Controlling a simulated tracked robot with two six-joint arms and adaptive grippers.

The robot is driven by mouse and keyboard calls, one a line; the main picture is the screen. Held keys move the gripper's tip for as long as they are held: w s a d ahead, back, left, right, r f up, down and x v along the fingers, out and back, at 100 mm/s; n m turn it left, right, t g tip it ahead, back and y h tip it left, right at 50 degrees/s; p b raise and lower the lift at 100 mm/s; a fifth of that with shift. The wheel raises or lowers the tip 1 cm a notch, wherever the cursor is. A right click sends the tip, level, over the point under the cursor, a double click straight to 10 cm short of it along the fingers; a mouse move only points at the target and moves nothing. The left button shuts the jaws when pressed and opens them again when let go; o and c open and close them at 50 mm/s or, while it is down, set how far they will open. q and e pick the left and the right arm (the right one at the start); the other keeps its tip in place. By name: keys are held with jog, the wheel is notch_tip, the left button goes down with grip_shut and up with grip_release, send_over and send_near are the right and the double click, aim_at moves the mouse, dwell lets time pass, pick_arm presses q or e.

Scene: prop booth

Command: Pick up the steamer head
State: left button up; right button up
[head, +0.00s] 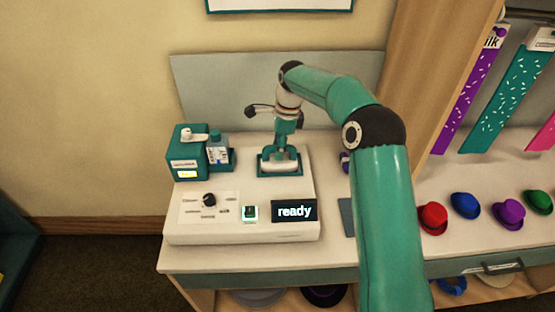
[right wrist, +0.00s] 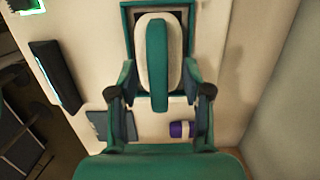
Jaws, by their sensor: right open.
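The steamer head (head: 283,163), white with a teal handle strip, sits in a teal-framed cradle (head: 262,168) on top of the white steamer unit (head: 240,238). In the right wrist view the steamer head (right wrist: 174,52) is upper centre, its lower end between my fingers. My right gripper (head: 285,146) is directly above it, pointing down. The right wrist view shows the gripper (right wrist: 159,75) open, one finger on each side of the head with a gap to each; I cannot tell how far down they reach. My left gripper is not in view.
The unit's front has a black dial (head: 209,200), a lit green switch (head: 250,213) and a display (head: 294,211) reading "ready". A teal box (head: 187,165) and a bottle (head: 217,150) stand left of the cradle. Small coloured hats, including a red one (head: 433,218), line the right.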

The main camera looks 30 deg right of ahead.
jog(key=shift+f, duration=0.1)
jog(key=shift+c, duration=0.2)
grip_shut()
jog(key=shift+w+r, duration=0.1)
jog(key=shift+r, duration=0.1)
